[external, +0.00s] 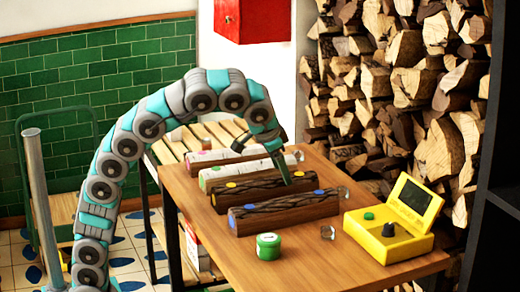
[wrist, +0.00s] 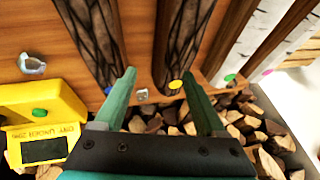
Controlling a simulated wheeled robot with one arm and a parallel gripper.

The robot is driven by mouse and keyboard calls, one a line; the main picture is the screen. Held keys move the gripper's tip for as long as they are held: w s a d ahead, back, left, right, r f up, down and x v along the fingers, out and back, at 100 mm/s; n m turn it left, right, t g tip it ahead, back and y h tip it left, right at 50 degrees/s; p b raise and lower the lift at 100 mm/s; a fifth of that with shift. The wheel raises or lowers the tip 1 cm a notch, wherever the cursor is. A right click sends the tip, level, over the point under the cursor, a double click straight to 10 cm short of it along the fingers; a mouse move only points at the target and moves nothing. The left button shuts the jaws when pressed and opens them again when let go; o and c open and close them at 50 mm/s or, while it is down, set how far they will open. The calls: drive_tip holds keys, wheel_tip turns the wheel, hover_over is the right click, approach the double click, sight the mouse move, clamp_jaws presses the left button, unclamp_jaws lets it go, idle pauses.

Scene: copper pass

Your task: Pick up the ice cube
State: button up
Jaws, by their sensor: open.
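Small clear cubes that look like ice lie on the wooden table (external: 385,275). One clear cube (external: 343,192) is by the right end of the blue-dotted log; what looks like the same cube (wrist: 141,95) shows between my fingers in the wrist view. Another clear piece (external: 327,232) lies nearer the front, left of the yellow device; it appears ring-like in the wrist view (wrist: 32,64). A third (external: 298,155) is near the white logs' ends. My gripper (external: 284,172) is open and empty, pointing down over the yellow-dotted log's right part. Its two green fingers (wrist: 159,75) are spread apart.
A blue-dotted log (external: 285,212), a yellow-dotted log (external: 258,188) and white birch logs (external: 235,172) lie across the table. A green tin (external: 268,246) and a yellow device with a raised lid (external: 388,236) stand nearer the front. Stacked firewood (external: 400,100) is behind the table.

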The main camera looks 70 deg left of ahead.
sight(332, 234)
drive_tip(key=d+f+h, duration=0.1)
drive_tip(key=d, duration=0.5)
drive_tip(key=d+f+m+h, duration=0.1)
drive_tip(key=d, duration=0.5)
drive_tip(key=w+d+m+h, duration=0.1)
drive_tip(key=d, duration=0.5)
drive_tip(key=shift+f+h, duration=0.3)
drive_tip(key=shift+f, duration=0.1)
drive_tip(key=shift+d+x, duration=0.2)
drive_tip(key=shift+x, duration=2.5)
drive_tip(key=shift+w+r, duration=0.1)
drive_tip(key=shift+w, duration=0.05)
clamp_jaws()
